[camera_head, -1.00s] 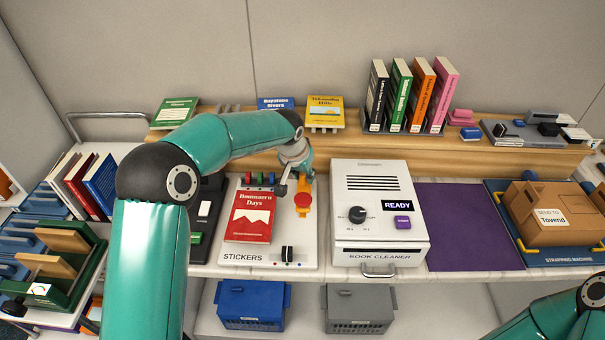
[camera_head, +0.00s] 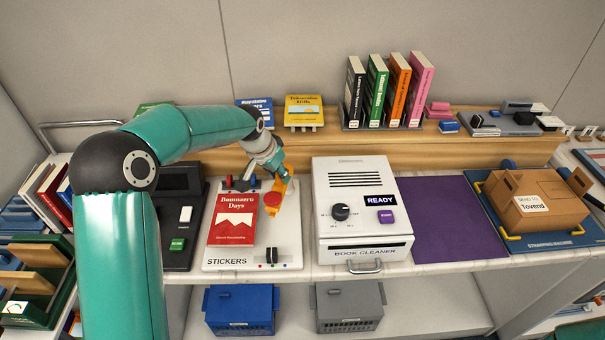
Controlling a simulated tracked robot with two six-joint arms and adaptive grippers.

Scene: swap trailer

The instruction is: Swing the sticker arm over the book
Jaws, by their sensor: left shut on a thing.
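The red book (camera_head: 233,218), "Bonnaru Days" as far as I can read it, lies flat on the white sticker station (camera_head: 290,238). The orange sticker arm (camera_head: 282,187) stands at the station's right side, with a round red pad (camera_head: 272,199) near the book's upper right edge. My left gripper (camera_head: 274,168) is shut at the orange arm's far end, its fingers partly hidden by my wrist. My right gripper is not in view.
The book cleaner (camera_head: 365,247) with a READY display stands right of the station. A dark device (camera_head: 181,222) stands on its left. Behind is a wooden ledge (camera_head: 350,148) with upright books (camera_head: 398,92). A purple mat (camera_head: 452,222) is bare.

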